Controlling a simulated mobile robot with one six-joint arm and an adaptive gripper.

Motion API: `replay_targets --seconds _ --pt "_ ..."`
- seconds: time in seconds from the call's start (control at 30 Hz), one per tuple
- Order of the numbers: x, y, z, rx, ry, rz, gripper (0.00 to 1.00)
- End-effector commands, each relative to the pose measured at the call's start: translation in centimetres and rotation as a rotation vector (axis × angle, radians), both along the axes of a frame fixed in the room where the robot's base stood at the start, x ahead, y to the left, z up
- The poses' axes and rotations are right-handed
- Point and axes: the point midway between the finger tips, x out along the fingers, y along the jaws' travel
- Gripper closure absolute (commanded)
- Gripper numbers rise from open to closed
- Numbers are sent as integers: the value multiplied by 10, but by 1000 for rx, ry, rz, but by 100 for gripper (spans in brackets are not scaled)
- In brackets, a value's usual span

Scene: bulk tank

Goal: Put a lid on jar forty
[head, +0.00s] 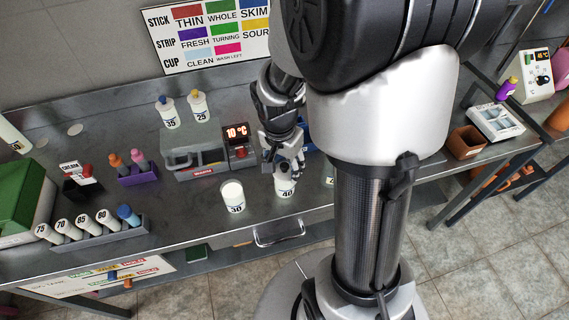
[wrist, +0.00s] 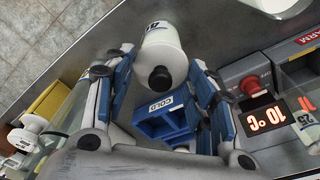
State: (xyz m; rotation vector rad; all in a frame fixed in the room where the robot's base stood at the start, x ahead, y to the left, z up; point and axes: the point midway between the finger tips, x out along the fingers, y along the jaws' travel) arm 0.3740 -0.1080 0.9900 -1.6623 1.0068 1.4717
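Jar forty (head: 285,188) is a white jar labelled 40, upright near the front edge of the steel bench. In the wrist view a white jar with a white top (wrist: 163,52) and a black knob (wrist: 160,78) stands between my fingers; its label is too unclear to read. The knob appears to belong to a lid seated on the jar. My gripper (head: 287,169) is right over jar forty and partly covers its top. In the wrist view my gripper (wrist: 163,62) has its fingers apart on either side, with nothing clamped on the knob.
Jar 30 (head: 232,196) stands just left; another jar (head: 329,182) is partly behind my arm. Lidded jars 35 (head: 168,113) and 25 (head: 199,107) stand farther back. A blue COLD box (wrist: 165,122) and a 10 °C unit (head: 238,142) are behind jar forty.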

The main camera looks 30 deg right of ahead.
Motion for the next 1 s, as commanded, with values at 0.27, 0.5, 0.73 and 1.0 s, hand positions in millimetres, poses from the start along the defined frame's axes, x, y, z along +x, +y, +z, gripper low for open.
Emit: replay_targets --seconds 0.27,0.5,0.73,1.0 --pt "0 0 0 0 0 0 30" --pt "0 0 0 0 0 0 27" --pt "0 1 8 -1 -3 0 27" --pt "-2 6 59 -2 -8 1 27"
